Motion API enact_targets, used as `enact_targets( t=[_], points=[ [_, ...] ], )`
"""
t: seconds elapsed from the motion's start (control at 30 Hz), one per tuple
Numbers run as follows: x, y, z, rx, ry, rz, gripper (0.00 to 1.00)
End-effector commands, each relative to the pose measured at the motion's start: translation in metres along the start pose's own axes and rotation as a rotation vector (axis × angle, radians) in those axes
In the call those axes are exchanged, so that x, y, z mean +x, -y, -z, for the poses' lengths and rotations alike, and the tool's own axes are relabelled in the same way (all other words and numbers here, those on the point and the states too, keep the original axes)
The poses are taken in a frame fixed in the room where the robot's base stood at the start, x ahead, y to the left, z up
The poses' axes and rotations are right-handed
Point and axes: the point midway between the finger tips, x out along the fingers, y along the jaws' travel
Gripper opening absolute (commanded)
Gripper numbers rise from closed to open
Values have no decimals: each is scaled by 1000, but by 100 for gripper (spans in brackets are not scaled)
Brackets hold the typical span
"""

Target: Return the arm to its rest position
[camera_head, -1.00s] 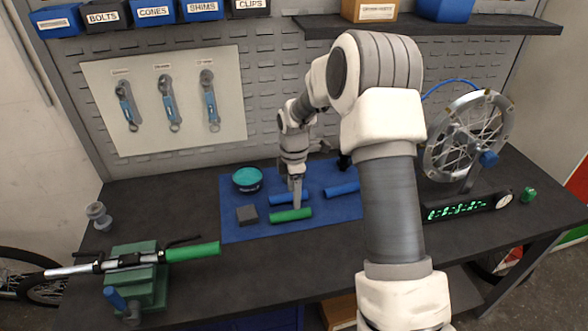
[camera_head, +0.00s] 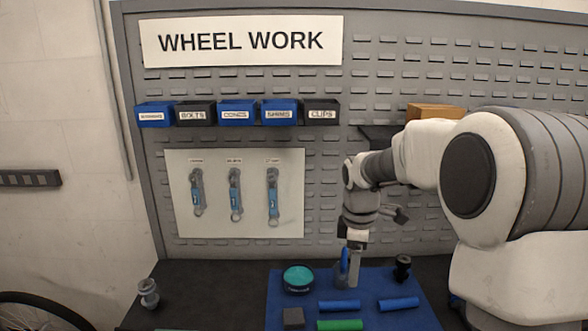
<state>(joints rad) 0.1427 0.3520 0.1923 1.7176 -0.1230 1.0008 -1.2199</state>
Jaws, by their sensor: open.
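My arm comes in from the right side and reaches over the bench, bent at its joints. My gripper (camera_head: 349,279) points down over the back part of the blue mat (camera_head: 425,318), behind the left blue grip (camera_head: 339,305). It is open and I see nothing held in it, though a small blue patch shows beside its fingers. The left blue grip, a second blue grip (camera_head: 399,303) and a green grip (camera_head: 340,325) lie on the mat in front of the gripper. The green grip is partly cut off by the lower edge.
A teal-lidded tin (camera_head: 298,278), a grey block (camera_head: 293,317) and a small black part (camera_head: 402,267) are close to the gripper. A grey fitting (camera_head: 149,294) stands at left. The pegboard (camera_head: 400,85) with bins and a tool panel (camera_head: 290,215) rises behind.

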Motion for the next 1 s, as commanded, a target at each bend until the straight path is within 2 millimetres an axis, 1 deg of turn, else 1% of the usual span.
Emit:
enact_targets(
  t=[0.03, 0.2, 0.27, 0.4, 0.5, 0.63, 0.8, 0.9, 1.0],
  points=[
    [-17, 11, -3, 57, 1, -26, 71],
    [-57, 49, -13, 274, -12, -93, 71],
    [-70, 64, -18, 353, -23, -117, 71],
    [-92, 99, -27, 535, -60, -165, 71],
    [-104, 125, -35, 667, -95, -195, 71],
    [-115, 158, -44, 838, -155, -227, 71],
    [-119, 201, -55, 1053, -245, -249, 71],
    [-117, 221, -59, 1159, -298, -251, 71],
    [-114, 234, -62, 1238, -338, -248, 71]
  ],
)
